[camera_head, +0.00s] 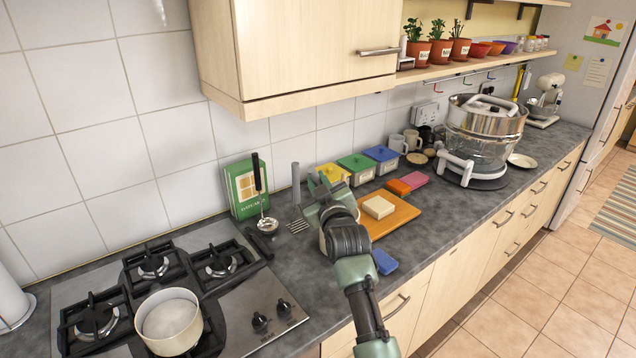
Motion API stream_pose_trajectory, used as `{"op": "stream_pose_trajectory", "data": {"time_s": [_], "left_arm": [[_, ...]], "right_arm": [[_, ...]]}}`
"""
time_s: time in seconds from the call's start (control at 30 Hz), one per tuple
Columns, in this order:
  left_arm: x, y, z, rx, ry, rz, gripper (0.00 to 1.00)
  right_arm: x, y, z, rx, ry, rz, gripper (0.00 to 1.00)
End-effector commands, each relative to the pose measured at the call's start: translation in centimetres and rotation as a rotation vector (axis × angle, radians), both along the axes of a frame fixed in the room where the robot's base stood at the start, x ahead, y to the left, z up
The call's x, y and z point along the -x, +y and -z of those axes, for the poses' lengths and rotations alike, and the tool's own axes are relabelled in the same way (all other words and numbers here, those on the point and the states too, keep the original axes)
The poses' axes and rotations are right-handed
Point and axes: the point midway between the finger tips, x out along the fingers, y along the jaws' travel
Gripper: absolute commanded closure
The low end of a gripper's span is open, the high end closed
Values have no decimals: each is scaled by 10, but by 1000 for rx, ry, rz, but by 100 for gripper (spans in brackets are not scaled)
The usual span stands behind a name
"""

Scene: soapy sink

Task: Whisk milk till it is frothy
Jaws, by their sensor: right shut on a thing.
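A cream-coloured pot (198,331) stands on the front burner of the hob, with a pale, smooth surface inside that looks like milk (170,317). My right gripper (318,190) is over the counter, right of the hob, near the tiled wall. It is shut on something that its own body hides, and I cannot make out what. A slotted turner (296,186) with a grey handle is just left of it; I cannot tell whether they touch. A ladle (264,210) with a black handle is further left. I see no whisk clearly. My left gripper is not in view.
A green box (240,190) stands by the wall. A wooden board (400,214) with a pale block lies beside my right arm, near a blue sponge (384,261). Lidded tubs (381,154) stand behind. A wall cupboard (310,50) hangs above. A large steel appliance (487,120) is further right.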

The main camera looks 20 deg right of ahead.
Motion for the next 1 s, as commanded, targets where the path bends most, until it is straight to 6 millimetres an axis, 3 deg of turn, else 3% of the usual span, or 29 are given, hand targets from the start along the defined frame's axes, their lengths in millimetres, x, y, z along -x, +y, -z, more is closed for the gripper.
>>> {"op": "stream_pose_trajectory", "data": {"time_s": [1.0], "left_arm": [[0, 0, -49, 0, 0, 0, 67]], "right_arm": [[0, 0, -54, 0, -1, 0, 100]]}}
